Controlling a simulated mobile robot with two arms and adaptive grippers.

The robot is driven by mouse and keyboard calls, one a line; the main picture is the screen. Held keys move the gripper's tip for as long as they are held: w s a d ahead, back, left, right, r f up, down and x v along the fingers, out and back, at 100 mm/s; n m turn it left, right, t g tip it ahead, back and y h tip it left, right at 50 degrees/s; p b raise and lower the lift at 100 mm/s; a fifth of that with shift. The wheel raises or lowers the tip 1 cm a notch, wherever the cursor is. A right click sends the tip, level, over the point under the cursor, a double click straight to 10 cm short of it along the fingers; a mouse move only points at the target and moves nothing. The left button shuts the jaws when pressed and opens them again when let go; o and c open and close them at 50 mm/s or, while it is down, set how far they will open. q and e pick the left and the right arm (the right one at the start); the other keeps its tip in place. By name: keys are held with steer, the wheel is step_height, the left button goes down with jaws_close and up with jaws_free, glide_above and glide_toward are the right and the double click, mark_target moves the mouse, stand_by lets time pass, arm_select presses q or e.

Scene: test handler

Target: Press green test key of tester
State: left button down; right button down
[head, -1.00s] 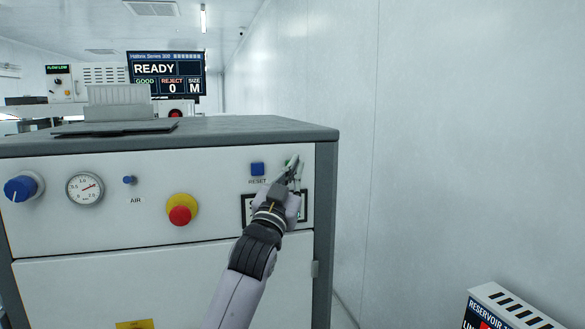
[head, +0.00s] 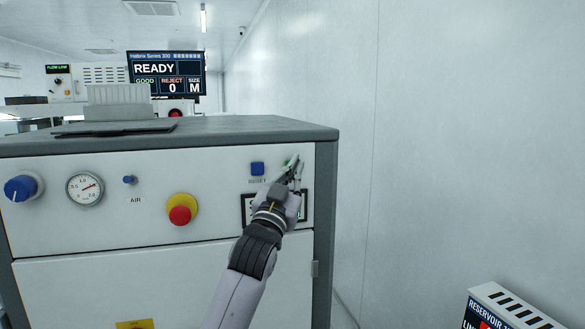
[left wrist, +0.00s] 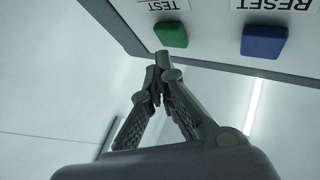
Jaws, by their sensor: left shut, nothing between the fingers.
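The green test key (left wrist: 171,35) shows in the left wrist view under the upside-down label TEST. In the head view only a bit of green shows beside my fingertips. The tester (head: 110,215) is the grey-white cabinet with a front panel. My left gripper (head: 294,163) is shut and empty at the upper right of that panel, with its arm coming up from below. In the left wrist view my left fingertips (left wrist: 162,58) are together just beside the lower edge of the green key; I cannot tell whether they touch it. My right gripper is not in view.
A blue RESET key (head: 257,169) is left of my gripper; it also shows in the left wrist view (left wrist: 264,40). A red emergency knob (head: 180,212), a gauge (head: 85,188) and a blue knob (head: 22,188) are further left. A display, partly covered, is behind my wrist.

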arm_select(q)
steer(key=shift+w+a, duration=0.15)
steer(key=shift+w, duration=0.25)
steer(key=shift+w+a, duration=0.1)
steer(key=shift+w, duration=0.25)
stand_by(0.9)
steer(key=shift+s, duration=0.1)
steer(key=shift+s+d, duration=0.25)
steer(key=shift+s, duration=0.4)
steer(key=s, duration=0.1)
steer(key=s+d, duration=0.1)
steer(key=s, duration=0.2)
steer(key=shift+s+d, duration=0.25)
steer(key=shift+s, duration=0.15)
